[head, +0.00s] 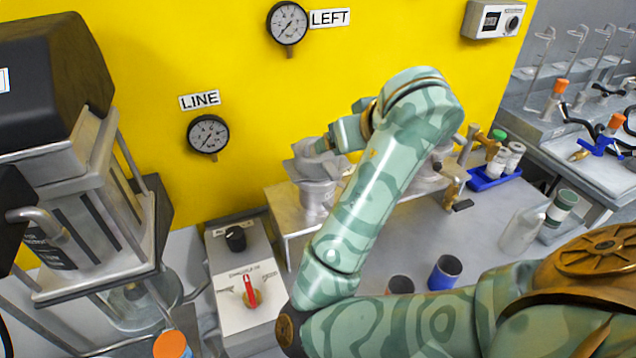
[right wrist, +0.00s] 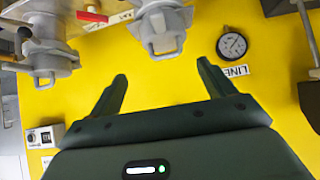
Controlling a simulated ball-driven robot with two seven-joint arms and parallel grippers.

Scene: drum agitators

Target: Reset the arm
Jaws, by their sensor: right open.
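My right arm, patterned green, reaches across the head view from the lower right, bends up and then turns down-left at the wrist. Its gripper (head: 325,146) is in front of the yellow panel, close to a grey metal fitting (head: 316,190); I cannot tell whether they touch there. In the right wrist view the two dark fingers of this gripper (right wrist: 165,82) stand wide apart with nothing between them. The same view shows a grey clamped fitting (right wrist: 160,32) beyond the fingers, apart from them. My left gripper is not in view.
The yellow panel (head: 130,50) carries a LINE gauge (head: 208,134) and a LEFT gauge (head: 288,23). A control box (head: 240,280) with a red knob stands below. A black-topped machine (head: 60,80) fills the left. A blue cup (head: 445,272) and a blue tray (head: 490,178) are on the bench.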

